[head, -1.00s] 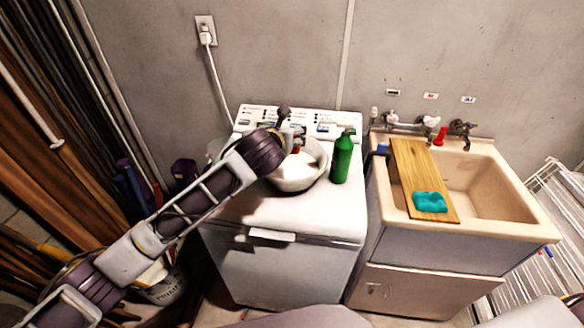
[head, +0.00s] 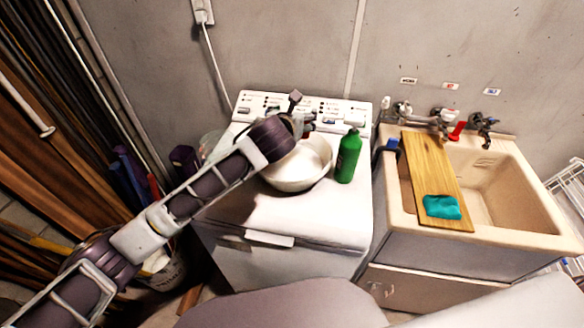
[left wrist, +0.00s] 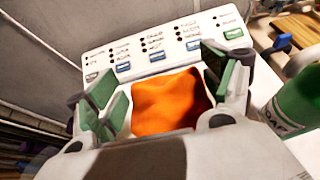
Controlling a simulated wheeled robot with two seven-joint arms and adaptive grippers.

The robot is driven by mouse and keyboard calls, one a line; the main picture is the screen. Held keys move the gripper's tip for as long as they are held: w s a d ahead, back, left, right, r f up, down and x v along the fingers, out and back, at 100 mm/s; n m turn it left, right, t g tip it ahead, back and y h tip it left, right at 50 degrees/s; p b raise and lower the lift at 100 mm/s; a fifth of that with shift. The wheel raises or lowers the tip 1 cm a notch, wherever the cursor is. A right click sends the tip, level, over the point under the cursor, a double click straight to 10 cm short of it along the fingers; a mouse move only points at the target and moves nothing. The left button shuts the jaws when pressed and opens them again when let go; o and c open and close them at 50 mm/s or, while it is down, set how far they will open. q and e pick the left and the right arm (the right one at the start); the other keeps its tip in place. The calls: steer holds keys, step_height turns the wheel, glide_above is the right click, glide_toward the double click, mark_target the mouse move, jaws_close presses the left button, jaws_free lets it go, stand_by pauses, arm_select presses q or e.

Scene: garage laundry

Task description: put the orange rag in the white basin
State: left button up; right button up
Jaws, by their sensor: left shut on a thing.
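The orange rag (left wrist: 168,102) shows in the left wrist view between the two green-padded fingers of my left gripper (left wrist: 168,90), which is shut on it. In the head view my left gripper (head: 302,124) is at the back rim of the white basin (head: 298,170), over the washing machine's rear. The arm hides the basin's back left side. The basin sits on the machine's top, and its visible inside looks empty. The rag is mostly hidden by the gripper in the head view. My right gripper is not in view.
A green bottle (head: 348,156) stands on the washing machine (head: 290,225), close to the basin's right side. To the right is a beige sink (head: 530,205) with a wooden board (head: 432,165) across it and a teal cloth (head: 442,207) on the board. The machine's front top is clear.

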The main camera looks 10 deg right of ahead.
arm_select(q)
steer(key=shift+s, duration=0.1)
step_height(320, 180, down, 5)
steer(key=shift+f, duration=0.6)
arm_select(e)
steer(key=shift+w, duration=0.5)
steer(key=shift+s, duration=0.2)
arm_select(q)
step_height(320, 180, down, 3)
steer(key=shift+f, duration=0.4)
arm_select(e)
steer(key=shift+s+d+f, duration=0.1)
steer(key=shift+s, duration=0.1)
